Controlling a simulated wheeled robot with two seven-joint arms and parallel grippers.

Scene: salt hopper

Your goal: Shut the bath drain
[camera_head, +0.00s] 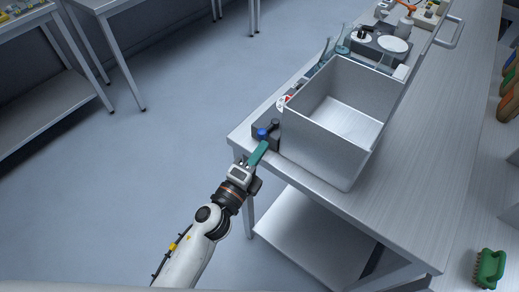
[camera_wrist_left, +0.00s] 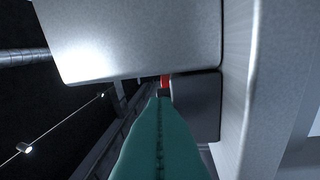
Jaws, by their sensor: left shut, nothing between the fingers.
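The bath looks like a large grey open-topped box (camera_head: 312,150) on the metal bench, with a bare floor inside. At its left near corner sits a dark grey block (camera_head: 265,142) with a blue knob and a black lever (camera_head: 272,125) on top, perhaps the drain valve. My left gripper (camera_head: 264,147) has teal fingers, shut and empty, with the tips right at this block. I cannot tell whether they touch. In the left wrist view the teal fingers (camera_wrist_left: 159,98) point at a small red part (camera_wrist_left: 165,80) beside a dark grey block (camera_wrist_left: 197,105). My right gripper is out of view.
Behind the bath, the bench (camera_head: 435,110) holds teal-handled tools (camera_head: 343,40), a grey unit with white dishes (camera_head: 393,44) and small items. A green brush (camera_head: 489,268) lies at the lower right. Floor left of the bench is clear; other tables stand at the upper left.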

